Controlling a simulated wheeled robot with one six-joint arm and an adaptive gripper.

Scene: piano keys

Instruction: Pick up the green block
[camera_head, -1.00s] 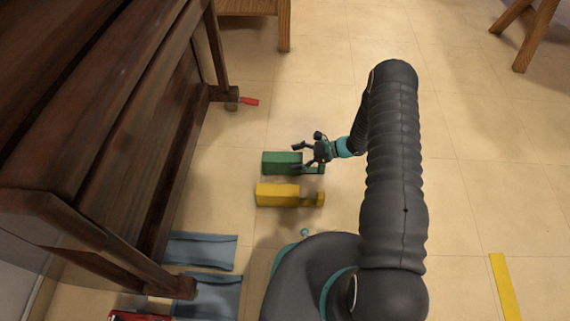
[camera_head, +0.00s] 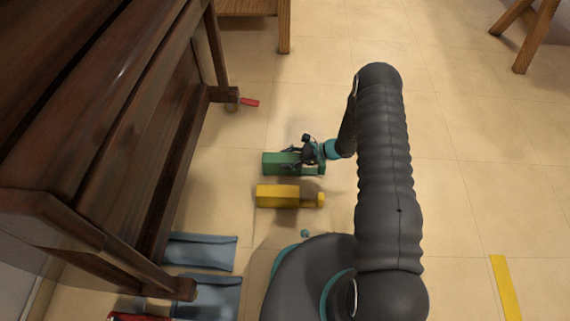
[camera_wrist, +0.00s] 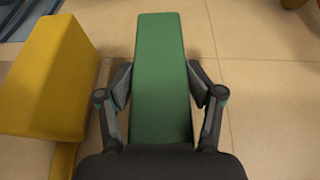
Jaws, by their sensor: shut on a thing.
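The green block (camera_head: 275,162) lies on the tiled floor beside the piano, its long side running left to right in the head view. My gripper (camera_head: 288,156) is down at the block. In the wrist view, the green block (camera_wrist: 161,85) runs away from me between the two fingers of my gripper (camera_wrist: 160,92). One finger presses against each side, so the gripper is shut on it. The block's near end is hidden behind the gripper's dark body. I cannot see any gap between the block and the floor.
A yellow block (camera_head: 278,195) lies parallel and close by; it also shows left of the gripper in the wrist view (camera_wrist: 52,80). The dark wooden piano (camera_head: 110,150) stands at left. Blue flat pieces (camera_head: 205,252) lie near its foot. Open floor lies at right.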

